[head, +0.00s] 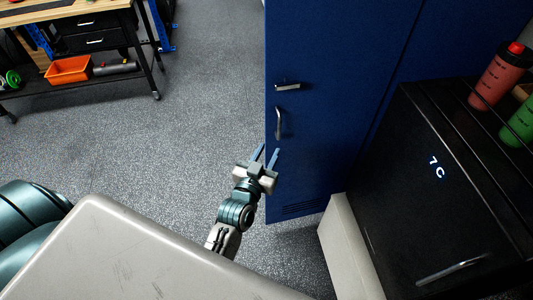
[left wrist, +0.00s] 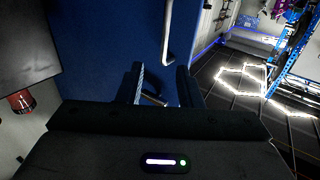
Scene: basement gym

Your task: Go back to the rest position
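My left gripper (head: 265,156) is in the middle of the head view, in front of the blue locker door (head: 312,150). Its two fingers are apart and nothing shows between them. The locker's curved handle (head: 279,123) is just beyond the fingertips in the head view. In the left wrist view the open fingers (left wrist: 162,84) point at the blue door, with a metal handle (left wrist: 168,35) beyond them. Whether the fingers touch anything cannot be told. My right gripper is not in view.
A black mini fridge (head: 425,190) stands at the right, with a red bottle (head: 496,78) and a green bottle (head: 520,124) on the rack above. A wheeled workbench (head: 70,17) with an orange bin (head: 68,69) is at the upper left. The grey floor (head: 190,110) between is clear.

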